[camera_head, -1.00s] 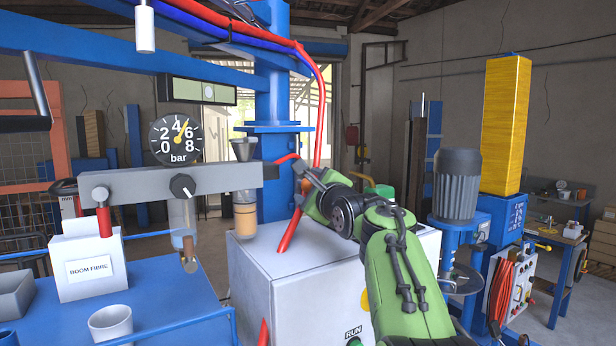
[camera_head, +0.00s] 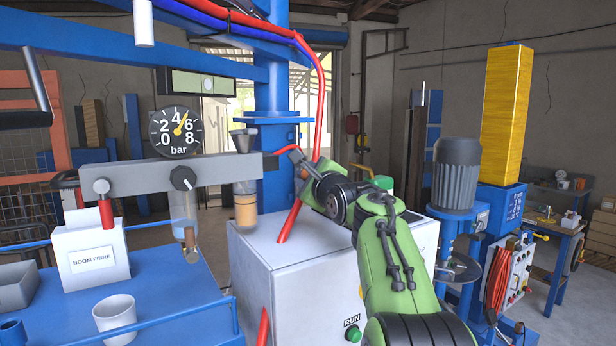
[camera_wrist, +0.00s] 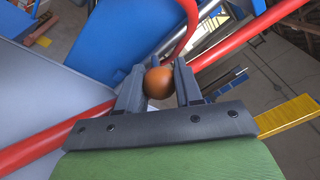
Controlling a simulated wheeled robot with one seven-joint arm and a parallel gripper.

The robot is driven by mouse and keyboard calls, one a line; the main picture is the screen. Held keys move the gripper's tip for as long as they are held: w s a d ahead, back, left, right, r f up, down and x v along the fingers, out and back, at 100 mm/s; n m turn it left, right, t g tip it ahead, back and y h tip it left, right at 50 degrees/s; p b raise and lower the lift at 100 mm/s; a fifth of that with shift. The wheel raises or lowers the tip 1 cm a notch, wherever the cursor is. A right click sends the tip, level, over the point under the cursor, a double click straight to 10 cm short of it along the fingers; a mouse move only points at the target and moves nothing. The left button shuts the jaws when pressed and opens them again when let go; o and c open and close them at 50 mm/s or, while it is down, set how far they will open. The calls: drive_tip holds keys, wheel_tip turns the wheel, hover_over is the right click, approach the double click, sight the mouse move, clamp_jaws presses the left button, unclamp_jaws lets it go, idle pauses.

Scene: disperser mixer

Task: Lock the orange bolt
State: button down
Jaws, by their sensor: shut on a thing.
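The orange bolt's round knob (camera_wrist: 158,83) shows in the wrist view between the two dark fingers of my gripper (camera_wrist: 158,88). The fingers are shut on it from both sides. The rest of the bolt is hidden behind the knob and fingers. In the head view my gripper (camera_head: 295,160) is at the end of the green arm, in front of the blue column (camera_head: 271,185) and beside the red hose. The bolt is too small and covered to make out clearly there.
A red hose (camera_head: 322,100) runs down close to my gripper. A grey-white cabinet (camera_head: 265,270) stands below. A grey bar with a pressure gauge (camera_head: 175,132) and a sight glass (camera_head: 246,205) is to the left. A mixer motor (camera_head: 456,175) stands to the right.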

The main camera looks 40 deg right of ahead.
wheel_tip(320, 180, up, 4)
drive_tip(key=shift+f+p, duration=0.2)
drive_tip(key=shift+p, duration=0.55)
drive_tip(key=shift+s+r, duration=0.1)
drive_tip(key=c, duration=1.1)
unclamp_jaws()
drive_tip(key=o, duration=0.3)
drive_tip(key=shift+o, duration=0.2)
